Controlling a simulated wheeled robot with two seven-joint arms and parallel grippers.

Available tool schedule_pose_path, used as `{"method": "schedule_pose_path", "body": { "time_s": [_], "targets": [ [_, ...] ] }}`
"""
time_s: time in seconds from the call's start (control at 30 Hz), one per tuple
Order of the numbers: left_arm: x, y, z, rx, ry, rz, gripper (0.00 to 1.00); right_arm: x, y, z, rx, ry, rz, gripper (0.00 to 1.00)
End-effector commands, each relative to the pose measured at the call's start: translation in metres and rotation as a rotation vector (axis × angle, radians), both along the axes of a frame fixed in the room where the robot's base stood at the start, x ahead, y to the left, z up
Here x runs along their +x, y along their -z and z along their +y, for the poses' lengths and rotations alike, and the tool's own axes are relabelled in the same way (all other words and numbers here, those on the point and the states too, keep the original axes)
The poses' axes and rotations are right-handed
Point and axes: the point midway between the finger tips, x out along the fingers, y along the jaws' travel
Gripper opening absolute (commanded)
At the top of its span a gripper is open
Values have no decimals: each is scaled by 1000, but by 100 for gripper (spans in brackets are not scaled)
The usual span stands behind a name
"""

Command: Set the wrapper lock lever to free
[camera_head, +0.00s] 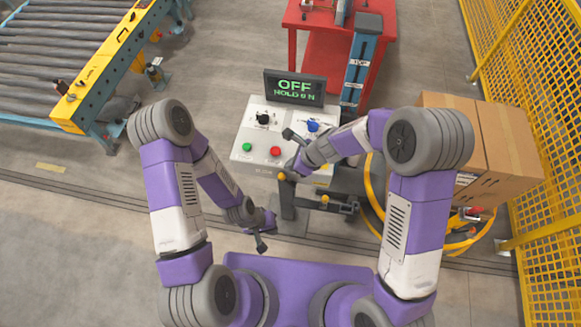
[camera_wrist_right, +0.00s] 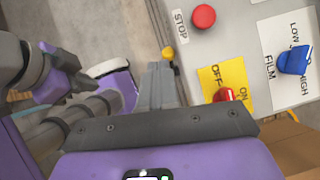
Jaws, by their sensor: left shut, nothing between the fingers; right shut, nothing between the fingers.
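The control stand (camera_head: 255,172) is in the middle of the head view. A yellow knob (camera_head: 282,176) at its front edge tops a dark upright part; it also shows in the right wrist view (camera_wrist_right: 168,52). A second yellow knob (camera_head: 325,199) sits on a dark bracket to the right. Neither is labelled, so I cannot tell which is the lock lever. My right gripper (camera_head: 289,171) is shut and empty, its tips close by the first knob; contact is unclear. In the wrist view its fingers (camera_wrist_right: 161,68) are together. My left gripper (camera_head: 262,247) is shut and empty, below the stand.
The screen (camera_head: 294,88) reads OFF and a HOLD line. The panel carries a green button (camera_head: 247,147), a red STOP button (camera_head: 275,151), a blue knob (camera_head: 313,126) and a red switch (camera_wrist_right: 226,95) on yellow. Cartons (camera_head: 510,140) and yellow fencing (camera_head: 545,110) stand right.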

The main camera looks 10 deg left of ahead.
Motion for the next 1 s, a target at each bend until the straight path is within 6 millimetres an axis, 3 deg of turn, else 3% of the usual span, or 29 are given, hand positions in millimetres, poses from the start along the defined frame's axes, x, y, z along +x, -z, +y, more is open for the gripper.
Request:
{"method": "schedule_pose_path", "body": {
  "time_s": [0.1, 0.37, 0.87, 1.0],
  "targets": [
    [0, -6, 0, 0, 0, 0, 0, -2, -20, 0, -1, -2, -2, 0],
    [0, -8, 0, 0, 0, 0, 0, -3, -30, -1, -1, 0, 0, 0],
    [0, -8, 0, 0, 0, 0, 0, -4, -29, -1, -2, 0, 0, 0],
    [0, 5, 0, 0, 0, 0, 0, -9, -1, -15, -43, -49, -13, 0]
  ]
}}
